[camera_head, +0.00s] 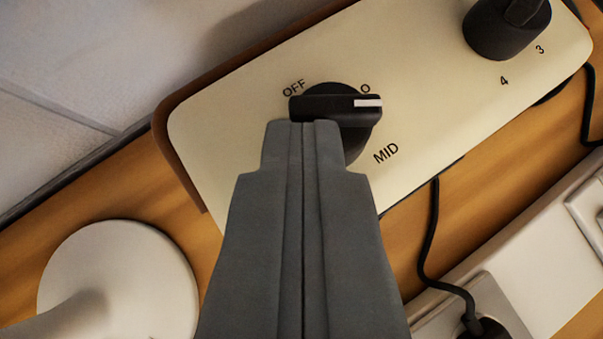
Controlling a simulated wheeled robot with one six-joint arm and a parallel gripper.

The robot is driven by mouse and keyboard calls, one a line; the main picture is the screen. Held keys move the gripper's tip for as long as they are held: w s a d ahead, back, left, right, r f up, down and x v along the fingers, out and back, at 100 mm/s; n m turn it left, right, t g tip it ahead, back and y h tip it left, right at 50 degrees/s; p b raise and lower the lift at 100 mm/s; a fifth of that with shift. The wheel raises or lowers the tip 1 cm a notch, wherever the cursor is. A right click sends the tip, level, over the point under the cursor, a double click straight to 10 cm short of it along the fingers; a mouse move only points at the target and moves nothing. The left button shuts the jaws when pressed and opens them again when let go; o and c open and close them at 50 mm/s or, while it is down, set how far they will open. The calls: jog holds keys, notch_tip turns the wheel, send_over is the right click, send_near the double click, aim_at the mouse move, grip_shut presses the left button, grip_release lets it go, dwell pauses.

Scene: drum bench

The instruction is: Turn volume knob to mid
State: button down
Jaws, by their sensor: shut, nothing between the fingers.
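The black volume knob (336,105) sits on a cream panel (220,135) with the labels OFF, 0 and MID around it. Its white pointer mark (368,103) is at the right end of the bar, just below the 0 label and above the MID label. My grey gripper (303,124) is shut and empty. Its fingertips lie at the lower left part of the knob's bar in the picture. They overlap the bar's lower edge, and I cannot tell whether they touch it. The fingers hide part of the knob's lower left side.
A second black knob (500,32) with labels 3 and 4 stands at the upper right of the panel. A white round base (120,280) is at the lower left. A power strip (545,235) with a plugged-in black cable (432,230) lies at the lower right on the wooden bench.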

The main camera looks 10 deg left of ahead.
jog(key=shift+w+a+f+m+h, duration=0.1)
jog(key=shift+a+m+h, duration=0.05)
jog(key=shift+m+h, duration=0.35)
jog(key=shift+w+a+m+h, duration=0.1)
jog(key=shift+a+m+h, duration=0.05)
jog(key=shift+m+h, duration=0.3)
jog(key=shift+m, duration=0.25)
jog(key=shift+w+f, duration=0.1)
jog(key=shift+d, duration=0.15)
